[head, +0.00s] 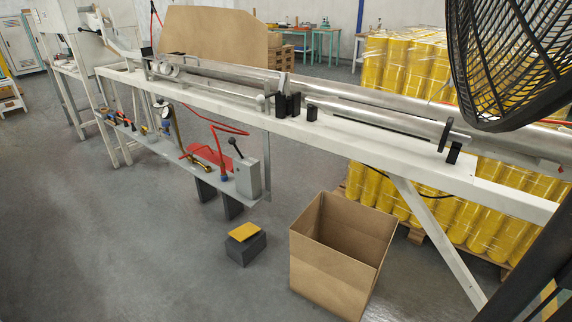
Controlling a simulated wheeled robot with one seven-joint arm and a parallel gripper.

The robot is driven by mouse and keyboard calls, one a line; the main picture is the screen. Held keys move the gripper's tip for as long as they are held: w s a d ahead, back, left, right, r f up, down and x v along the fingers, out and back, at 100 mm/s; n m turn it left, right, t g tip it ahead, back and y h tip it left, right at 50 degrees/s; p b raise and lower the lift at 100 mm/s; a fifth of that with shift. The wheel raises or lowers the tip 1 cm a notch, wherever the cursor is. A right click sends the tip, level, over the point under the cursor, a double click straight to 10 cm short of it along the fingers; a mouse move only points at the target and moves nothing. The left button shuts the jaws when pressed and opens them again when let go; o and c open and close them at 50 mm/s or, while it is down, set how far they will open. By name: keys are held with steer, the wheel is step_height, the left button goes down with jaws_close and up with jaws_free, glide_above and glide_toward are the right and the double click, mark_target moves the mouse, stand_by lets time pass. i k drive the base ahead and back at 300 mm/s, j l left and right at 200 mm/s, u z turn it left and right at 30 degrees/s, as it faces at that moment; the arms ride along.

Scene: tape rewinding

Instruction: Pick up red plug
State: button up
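My gripper is not in this view.
The white frame (365,140) with long metal rollers crosses above the shelf. An open cardboard box (335,275) and a dark block with a yellow top (245,231) stand on the floor in front. A black fan (510,60) fills the top right. Floor at left is clear.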

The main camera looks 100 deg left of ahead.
mark_target(223, 167)
steer(key=k+j+z, duration=0.1)
steer(key=j+z, duration=0.3)
steer(key=k+j+z, duration=0.1)
steer(key=z, duration=0.35)
steer(key=k+j+z, duration=0.2)
steer(key=z, duration=0.2)
steer(key=k+j+z, duration=0.35)
steer(key=k+z, duration=0.2)
steer(key=z, duration=0.2)
steer(key=k+j+u, duration=0.1)
steer(key=k+u, duration=0.6)
steer(key=u, duration=0.3)
steer(key=k+j+u, duration=0.1)
steer(key=u, duration=0.4)
steer(key=k+j+u, duration=0.15)
steer(key=u, duration=0.3)
steer(key=k+j+u, duration=0.15)
steer(key=u, duration=0.35)
steer(key=k+j+u, duration=0.1)
steer(key=j+u, duration=0.2)
steer(key=u, duration=0.2)
steer(key=j+u, duration=0.25)
steer(key=u, duration=0.25)
steer(key=j+u, duration=0.3)
steer(key=u, duration=0.15)
steer(key=i+j+u, duration=0.15)
steer(key=j, duration=0.5)
steer(key=i+j, duration=0.15)
steer(key=j, duration=0.25)
